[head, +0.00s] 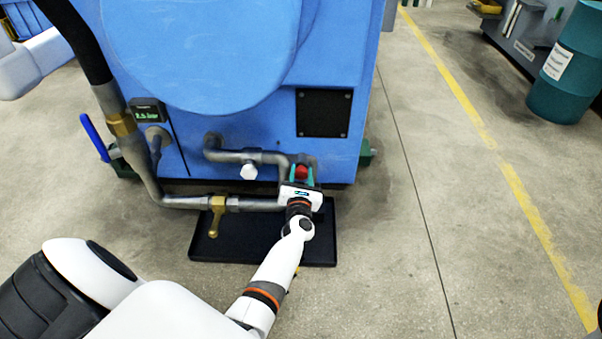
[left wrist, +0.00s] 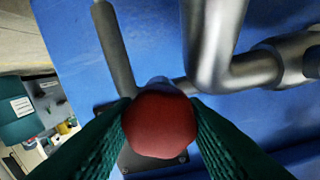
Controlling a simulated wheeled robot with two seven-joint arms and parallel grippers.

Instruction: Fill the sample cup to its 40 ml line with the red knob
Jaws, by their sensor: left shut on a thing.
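The red knob (head: 301,171) is low on the front of the blue machine, at the right end of the grey piping. In the left wrist view the red knob (left wrist: 160,124) is round and sits between green finger pads. My left gripper (head: 299,177) is shut on it, and the fingers (left wrist: 160,130) touch it on both sides. The sample cup does not show in either view; the gripper and wrist hide part of the area below the knob. My right gripper is not in view.
A black drip tray (head: 225,246) lies on the floor under the pipes. A brass-handled valve (head: 216,215), a white knob (head: 249,171) and a blue lever (head: 93,137) are nearby. A gauge display (head: 147,114) is at left. Open floor lies to the right.

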